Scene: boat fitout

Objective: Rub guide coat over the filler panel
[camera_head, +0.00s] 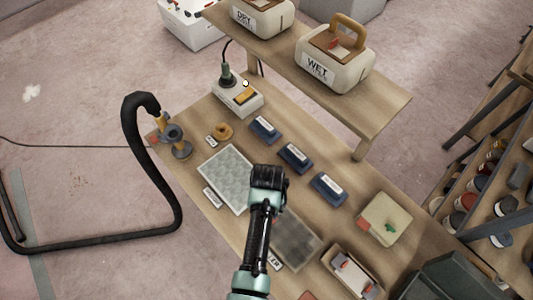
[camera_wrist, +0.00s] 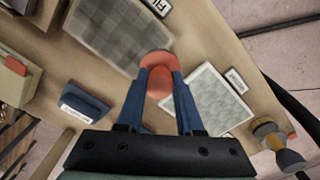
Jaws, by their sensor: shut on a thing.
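The filler panel (camera_head: 297,240) is a dark grey checked sheet lying flat on the wooden bench, with a label beside it. It also shows at the upper left of the wrist view (camera_wrist: 112,32), where its label reads "Fil". My gripper (camera_wrist: 159,85) has its blue fingers shut on a round orange-red pad (camera_wrist: 158,58). The pad is beside the filler panel's near corner in the wrist view, between the two panels; I cannot tell whether it touches anything. In the head view my wrist hides the fingers and the pad.
A paler checked panel (camera_head: 226,178) lies beside it. Several blue blocks (camera_head: 295,157) sit in a row behind. A cream box (camera_head: 385,218) and a tray (camera_head: 352,275) stand at right. A raised shelf (camera_head: 385,105) holds cases. A black hose (camera_head: 135,140) loops at left.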

